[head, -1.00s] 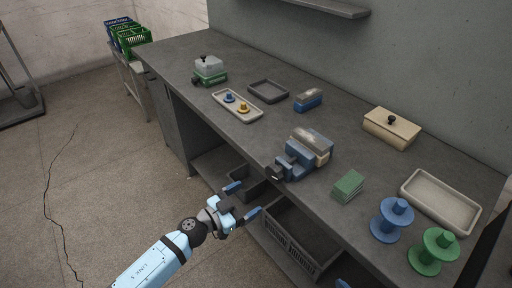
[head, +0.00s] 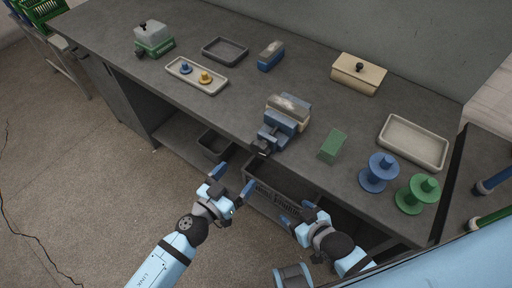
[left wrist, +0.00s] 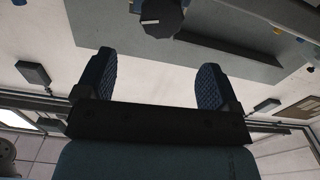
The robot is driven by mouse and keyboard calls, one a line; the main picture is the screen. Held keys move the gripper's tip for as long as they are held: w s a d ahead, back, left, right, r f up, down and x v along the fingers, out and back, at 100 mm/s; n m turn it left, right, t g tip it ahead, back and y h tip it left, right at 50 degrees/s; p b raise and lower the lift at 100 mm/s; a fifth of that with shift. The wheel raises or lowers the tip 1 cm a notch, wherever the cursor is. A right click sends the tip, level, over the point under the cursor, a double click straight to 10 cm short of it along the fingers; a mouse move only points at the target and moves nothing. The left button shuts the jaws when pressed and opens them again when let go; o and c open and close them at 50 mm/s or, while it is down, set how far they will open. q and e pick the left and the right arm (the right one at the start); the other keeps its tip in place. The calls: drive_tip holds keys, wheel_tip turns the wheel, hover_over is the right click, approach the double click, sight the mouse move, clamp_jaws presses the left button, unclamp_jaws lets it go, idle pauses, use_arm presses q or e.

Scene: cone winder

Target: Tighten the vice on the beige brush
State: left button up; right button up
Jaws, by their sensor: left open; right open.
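The blue vice (head: 275,133) stands at the bench's front edge in the head view. The beige brush (head: 274,112), with greyish bristles up, sits between its jaws; whether it is gripped firmly I cannot tell. The vice's dark knob (head: 261,147) faces the front edge, and a dark round knob (left wrist: 162,16) shows at the top of the left wrist view. My left gripper (head: 231,181) is open and empty, in front of the bench, apart from the knob. My right gripper (head: 299,213) is open and empty, further right in front of the bench.
On the bench are a green spool (head: 417,194), blue spool (head: 378,173), green block (head: 332,146), pale tray (head: 413,143), beige lidded box (head: 358,73), blue-based brush (head: 270,56), dark tray (head: 225,50) and green-based device (head: 154,40). A grey crate (head: 270,204) sits below the bench.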

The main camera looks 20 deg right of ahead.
sight(258, 151)
use_arm(q)
drive_tip(key=x, duration=1)
drive_tip(key=shift+w, duration=0.15)
drive_tip(key=c, duration=0.9)
